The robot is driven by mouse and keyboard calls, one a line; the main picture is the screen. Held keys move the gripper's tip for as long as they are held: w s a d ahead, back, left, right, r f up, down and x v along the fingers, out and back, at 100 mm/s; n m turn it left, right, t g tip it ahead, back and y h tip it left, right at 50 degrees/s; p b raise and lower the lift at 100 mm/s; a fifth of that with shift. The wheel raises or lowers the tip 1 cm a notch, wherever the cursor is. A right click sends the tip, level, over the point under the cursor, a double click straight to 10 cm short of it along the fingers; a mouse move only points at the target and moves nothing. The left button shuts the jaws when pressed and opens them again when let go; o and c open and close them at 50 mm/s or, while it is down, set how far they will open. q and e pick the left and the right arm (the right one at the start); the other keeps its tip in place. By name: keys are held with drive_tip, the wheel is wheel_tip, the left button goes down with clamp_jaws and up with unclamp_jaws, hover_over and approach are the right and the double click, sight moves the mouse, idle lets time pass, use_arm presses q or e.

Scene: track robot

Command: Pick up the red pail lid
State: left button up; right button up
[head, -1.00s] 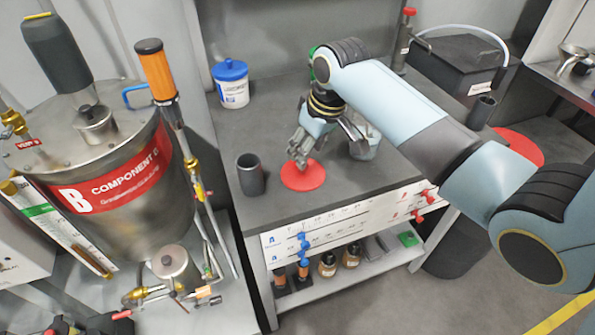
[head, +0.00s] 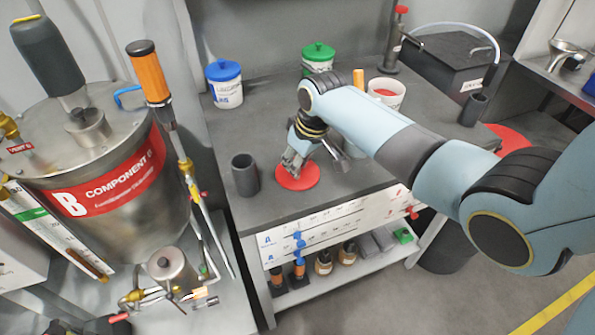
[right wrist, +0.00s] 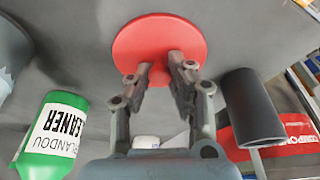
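The red pail lid (head: 298,181) is a flat red disc lying on the dark grey workbench, right of a dark cup. My right gripper (head: 291,168) is over its far part, pointing down. In the right wrist view the lid (right wrist: 150,35) shows beyond the fingertips, and the right gripper (right wrist: 163,68) overlaps its near edge. A gap shows between the two fingers, with red lid visible in it. I cannot tell whether the fingertips touch the lid. A white pail (head: 400,90) with red inside stands behind my right arm. My left gripper is in neither view.
The dark cup (head: 245,176) stands close left of the lid and also shows in the wrist view (right wrist: 252,108). A green cleaner bottle (right wrist: 50,135) shows there too. A blue-lidded tub (head: 225,85) and a green-lidded tub (head: 318,58) stand behind. The bench front is clear.

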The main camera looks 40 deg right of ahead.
clamp_jaws()
drive_tip(key=shift+r, duration=0.1)
